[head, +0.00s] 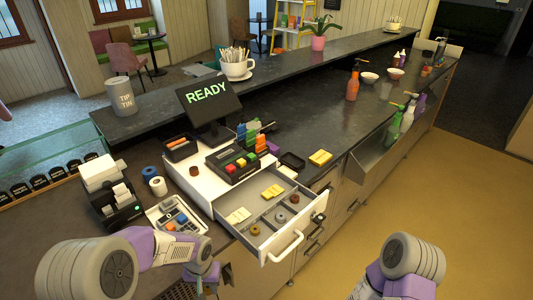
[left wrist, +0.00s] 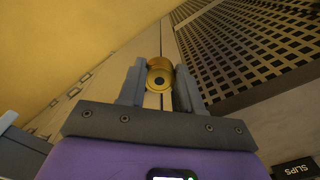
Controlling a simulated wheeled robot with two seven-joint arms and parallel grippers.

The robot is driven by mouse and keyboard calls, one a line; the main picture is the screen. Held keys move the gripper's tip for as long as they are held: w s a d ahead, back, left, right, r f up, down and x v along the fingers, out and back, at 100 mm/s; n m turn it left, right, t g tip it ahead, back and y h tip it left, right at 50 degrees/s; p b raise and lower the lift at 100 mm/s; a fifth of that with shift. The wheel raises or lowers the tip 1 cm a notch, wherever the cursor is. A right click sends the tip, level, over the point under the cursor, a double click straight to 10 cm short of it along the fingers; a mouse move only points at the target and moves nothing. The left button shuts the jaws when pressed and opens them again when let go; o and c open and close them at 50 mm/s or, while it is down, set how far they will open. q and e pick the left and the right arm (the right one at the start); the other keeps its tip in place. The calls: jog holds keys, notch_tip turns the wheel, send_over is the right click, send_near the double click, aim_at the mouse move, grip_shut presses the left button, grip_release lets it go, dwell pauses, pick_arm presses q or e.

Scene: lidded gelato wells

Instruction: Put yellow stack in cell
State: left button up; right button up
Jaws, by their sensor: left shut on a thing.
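My left gripper (left wrist: 160,85) is shut on a yellow-gold round stack (left wrist: 160,75) with a dark centre, held between its two fingers. In the head view my left gripper (head: 205,275) is low at the left, in front of the counter edge, and its fingertips and the stack are hidden there. The open cash drawer (head: 297,236) is to its right, divided into cells. My right gripper is out of view.
A yellow pad (head: 320,157) lies on the counter right of the register (head: 235,160). A card terminal (head: 177,220) and a receipt printer (head: 108,195) stand left of the drawer. A dark slotted grid (left wrist: 245,50) is beside my left gripper. The drawer's handle sticks out in front.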

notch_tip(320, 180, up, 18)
jog(key=p, duration=1.7)
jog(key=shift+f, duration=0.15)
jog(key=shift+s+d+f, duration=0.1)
